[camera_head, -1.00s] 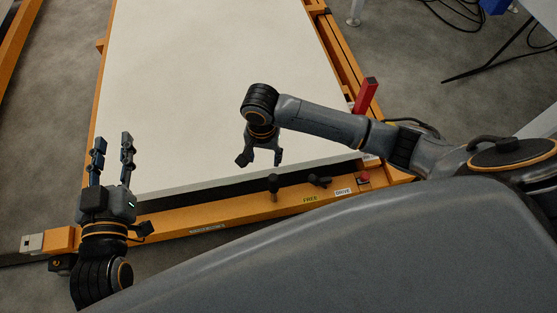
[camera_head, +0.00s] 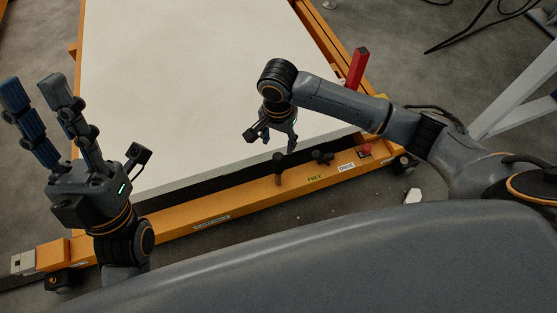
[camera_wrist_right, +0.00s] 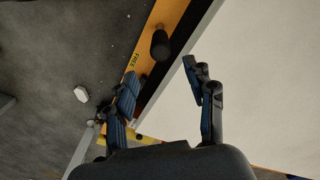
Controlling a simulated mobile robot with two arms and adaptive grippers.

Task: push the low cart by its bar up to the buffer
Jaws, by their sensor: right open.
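The low cart has an orange frame with a long white slab (camera_head: 190,70) on it. Its orange front bar (camera_head: 180,225) runs across the near end, with black knobs (camera_head: 279,168) and labels reading FREE and DRIVE. My left gripper (camera_head: 32,86) is open and empty, with its fingers pointing away over the cart's left side. My right gripper (camera_head: 279,141) is open above the slab's near edge, just beyond the knobs. In the right wrist view, the bar (camera_wrist_right: 165,18) and a knob (camera_wrist_right: 160,45) show past the open fingers (camera_wrist_right: 160,72). I cannot make out the buffer.
A red upright piece (camera_head: 357,68) stands at the cart's right side. A small white block (camera_head: 413,196) lies on the grey floor, right of the bar. Black cables (camera_head: 465,40) and a pale slanted leg (camera_head: 515,90) are further right.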

